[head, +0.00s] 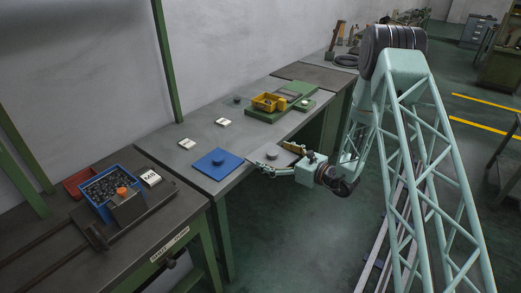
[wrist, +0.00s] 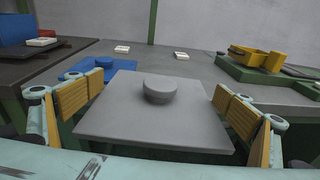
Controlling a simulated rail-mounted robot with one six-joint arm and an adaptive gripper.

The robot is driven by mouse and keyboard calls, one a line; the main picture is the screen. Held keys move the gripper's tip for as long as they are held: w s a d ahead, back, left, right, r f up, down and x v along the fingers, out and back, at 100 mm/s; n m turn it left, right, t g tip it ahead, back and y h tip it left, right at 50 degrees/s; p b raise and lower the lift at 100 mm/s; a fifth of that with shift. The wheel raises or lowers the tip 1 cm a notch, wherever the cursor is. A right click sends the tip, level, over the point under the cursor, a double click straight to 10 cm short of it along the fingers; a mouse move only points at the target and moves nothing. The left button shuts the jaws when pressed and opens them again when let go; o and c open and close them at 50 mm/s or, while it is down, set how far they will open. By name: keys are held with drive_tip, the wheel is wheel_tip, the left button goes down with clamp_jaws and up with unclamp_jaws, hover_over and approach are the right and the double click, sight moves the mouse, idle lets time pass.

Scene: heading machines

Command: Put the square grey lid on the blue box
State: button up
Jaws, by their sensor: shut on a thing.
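The square grey lid (wrist: 150,122), with a round knob on top, lies roughly level between the two padded fingers of my gripper (wrist: 158,90) in the wrist view. My gripper is shut on its sides. In the head view my gripper (head: 272,162) is at the front edge of the grey table, right of the blue lid; the grey lid is small and partly hidden there. The blue box (head: 92,205) stands on the dark bench at the left, open and filled with dark small parts. Its edge shows at the far left of the wrist view (wrist: 14,30).
A blue square lid (head: 210,172) with a knob lies on the table between my gripper and the box. A grey piece with an orange knob (head: 122,191) stands at the box's front right. White labels, a red tray (head: 80,183) and a yellow bin (head: 267,102) are nearby.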

sight(290, 163)
drive_tip(key=s+d, duration=0.2)
drive_tip(key=d, duration=0.1)
drive_tip(key=s+d+m+t+h, duration=0.1)
drive_tip(key=s+d, duration=0.1)
drive_tip(key=d, duration=0.1)
drive_tip(key=s+d+f+m, duration=0.1)
drive_tip(key=s+d, duration=0.1)
drive_tip(key=d, duration=0.2)
drive_tip(key=shift+s+f+t+h, duration=0.1)
drive_tip(key=shift+t+h, duration=0.3)
drive_tip(key=s+d+m+t+h, duration=0.2)
drive_tip(key=s+d+h, duration=0.1)
drive_tip(key=s+d, duration=0.5)
drive_tip(key=shift+d, duration=1.25)
drive_tip(key=shift+s+a, duration=0.1)
